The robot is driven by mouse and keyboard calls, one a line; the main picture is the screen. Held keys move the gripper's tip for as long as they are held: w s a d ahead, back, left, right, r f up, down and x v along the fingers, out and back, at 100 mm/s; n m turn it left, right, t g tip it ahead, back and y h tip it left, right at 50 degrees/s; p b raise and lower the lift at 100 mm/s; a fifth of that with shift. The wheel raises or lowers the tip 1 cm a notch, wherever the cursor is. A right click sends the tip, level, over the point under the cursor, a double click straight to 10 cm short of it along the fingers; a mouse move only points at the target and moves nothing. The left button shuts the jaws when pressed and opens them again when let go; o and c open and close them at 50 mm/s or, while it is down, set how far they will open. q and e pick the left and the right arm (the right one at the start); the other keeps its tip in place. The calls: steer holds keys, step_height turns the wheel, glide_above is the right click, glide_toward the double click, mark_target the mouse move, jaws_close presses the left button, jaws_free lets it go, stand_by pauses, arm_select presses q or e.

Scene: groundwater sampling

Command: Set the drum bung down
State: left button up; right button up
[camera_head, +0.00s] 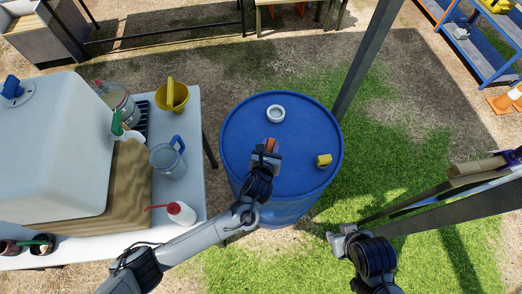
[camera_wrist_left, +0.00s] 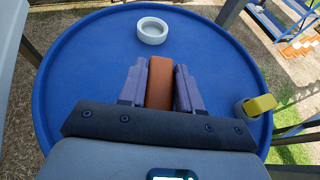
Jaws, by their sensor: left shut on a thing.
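My left gripper (camera_head: 266,157) is over the blue drum (camera_head: 240,135). It is shut on an orange-brown piece, which I take to be the drum bung (camera_head: 272,145). In the left wrist view the bung (camera_wrist_left: 160,84) stands edge-on between the two grey fingers, with the blue drum top (camera_wrist_left: 90,72) below. I cannot tell whether the bung touches the drum top. A white ring (camera_head: 276,114) lies on the drum top beyond the bung. My right gripper (camera_head: 340,240) is over the grass right of the drum, its jaws unclear.
A yellow piece (camera_head: 323,160) sits near the drum's right edge. A grey post (camera_head: 365,60) rises behind the drum. The drum top's left side is bare.

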arm_select(q)
steer(key=w+a+f, duration=0.1)
steer(key=a+f, duration=0.1)
steer(key=shift+w+a, duration=0.35)
steer(key=shift+a, duration=0.05)
steer(key=shift+f+b, duration=0.55)
steer(key=shift+f, duration=1.45)
steer(key=shift+f, duration=0.15)
steer(key=o, duration=1)
